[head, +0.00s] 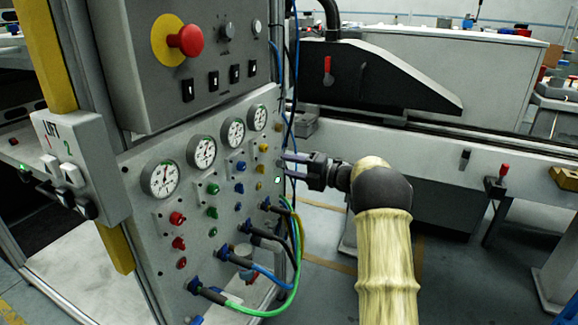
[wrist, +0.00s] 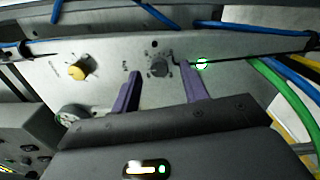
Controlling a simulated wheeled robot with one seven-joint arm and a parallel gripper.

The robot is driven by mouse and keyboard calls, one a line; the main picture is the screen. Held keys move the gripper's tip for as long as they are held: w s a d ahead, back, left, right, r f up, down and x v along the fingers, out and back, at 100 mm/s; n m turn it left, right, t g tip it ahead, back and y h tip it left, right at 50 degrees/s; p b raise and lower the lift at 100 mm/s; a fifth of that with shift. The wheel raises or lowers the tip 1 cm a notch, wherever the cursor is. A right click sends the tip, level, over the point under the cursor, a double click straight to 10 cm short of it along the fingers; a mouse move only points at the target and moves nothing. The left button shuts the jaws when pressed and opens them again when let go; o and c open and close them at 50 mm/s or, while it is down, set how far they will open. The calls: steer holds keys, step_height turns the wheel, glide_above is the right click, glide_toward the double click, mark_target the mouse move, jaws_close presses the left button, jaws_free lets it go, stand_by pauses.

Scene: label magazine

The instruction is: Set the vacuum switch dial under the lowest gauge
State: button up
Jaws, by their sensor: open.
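A dark round dial (wrist: 158,66) with small marks beside it sits on the grey panel in the wrist view. My gripper (wrist: 160,76) is open, with one purple finger at each side of this dial. I cannot tell whether the fingers touch it. In the head view my gripper (head: 287,162) is at the panel's right edge, pointing left, and the dial is hard to make out there. Several white gauges run in a slanting row; the one lowest in the picture (head: 160,178) is at the left. No readable label shows which dial is the vacuum switch.
A green lamp (wrist: 201,63) glows just right of the dial, near my right finger. A yellow knob (wrist: 78,70) is to the left. Blue and green hoses (head: 292,270) hang from the panel's lower right. A red stop button (head: 185,40) is on the box above.

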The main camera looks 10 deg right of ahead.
steer(key=p+v, duration=0.2)
steer(key=v, duration=1.4)
steer(key=shift+p, duration=0.4)
steer(key=shift+d, duration=0.1)
steer(key=w+a+r+m+t+h, duration=0.2)
steer(key=w+r+m+t+h, duration=0.15)
steer(key=m+h, duration=0.35)
steer(key=s+a+f+m+g+h, duration=0.35)
steer(key=s+m, duration=0.45)
steer(key=s, duration=0.3)
steer(key=s+a+f+m+g+h, duration=0.2)
steer(key=s+a+f+m+g, duration=0.25)
steer(key=s+m, duration=0.55)
steer(key=s+a+f+m+g+h, duration=0.2)
steer(key=s+a+f+m+g, duration=0.3)
steer(key=s, duration=0.8)
step_height(320, 180, up, 36)
steer(key=m+t+p, duration=0.1)
steer(key=p, duration=3.6)
steer(key=shift+w+d, duration=0.15)
steer(key=shift+d, duration=0.05)
